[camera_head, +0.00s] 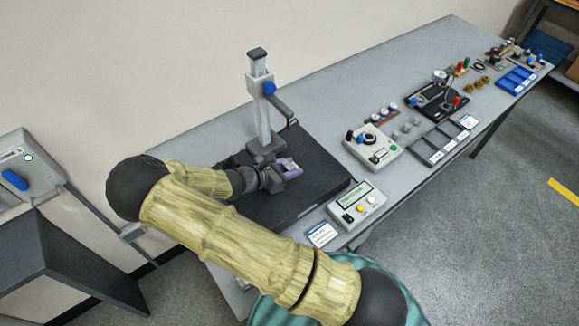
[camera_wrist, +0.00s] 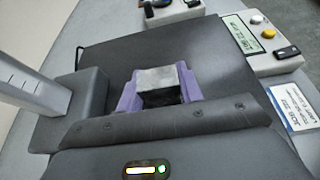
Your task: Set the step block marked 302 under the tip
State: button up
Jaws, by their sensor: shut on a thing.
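My gripper (camera_head: 287,168) is over the dark plate (camera_head: 320,183), just right of the stand's foot. In the wrist view its purple fingers (camera_wrist: 158,92) are shut on a grey block (camera_wrist: 157,77). No number can be read on the block, and its underside is hidden, so I cannot tell whether it touches the plate. The measuring stand (camera_head: 262,115) has a grey column with a blue knob and a dark arm reaching right. The tip (camera_head: 293,124) at the arm's end appears above and beyond my gripper. The tip does not show clearly in the wrist view.
A display box (camera_head: 357,205) with buttons and a label card (camera_head: 321,233) sit at the plate's front right. A dial box (camera_head: 373,146), a grey tray (camera_head: 440,145) and several small parts stand farther right. The plate's right part is bare.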

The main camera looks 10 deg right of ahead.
jog(key=o, duration=1.2)
jog(key=shift+o, duration=0.2)
jog(key=shift+a, duration=0.15)
jog(key=b+v, duration=0.3)
jog(key=v, duration=1.4)
jog(key=shift+s, duration=0.2)
jog(key=shift+f, duration=0.1)
